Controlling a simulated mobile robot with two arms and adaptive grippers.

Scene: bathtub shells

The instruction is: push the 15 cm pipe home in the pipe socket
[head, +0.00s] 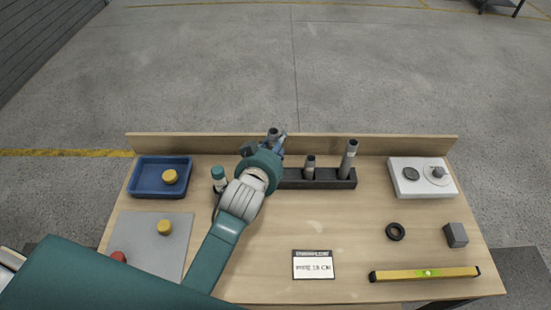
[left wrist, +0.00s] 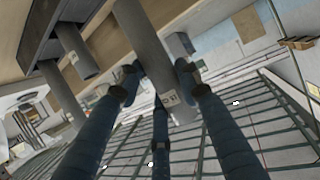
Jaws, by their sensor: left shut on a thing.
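My left gripper (head: 271,149) is over the left part of the black pipe rack (head: 330,183). In the left wrist view its fingers (left wrist: 158,76) are shut on a grey pipe (left wrist: 160,52) with a white label near its end. The top of this pipe (head: 273,132) shows above the gripper in the head view. My arm hides its lower end, so I cannot tell how deep it sits. A short grey pipe (head: 310,160) and a taller, slightly tilted one (head: 349,153) stand in the rack to the right. My right gripper is not in view.
A teal-capped bottle (head: 219,175) stands close left of my gripper. A blue tray (head: 145,178), a grey mat (head: 140,232), a white fixture (head: 405,185), a black ring (head: 395,232), a grey block (head: 456,235), a yellow level (head: 425,274) and a card (head: 313,264) lie around.

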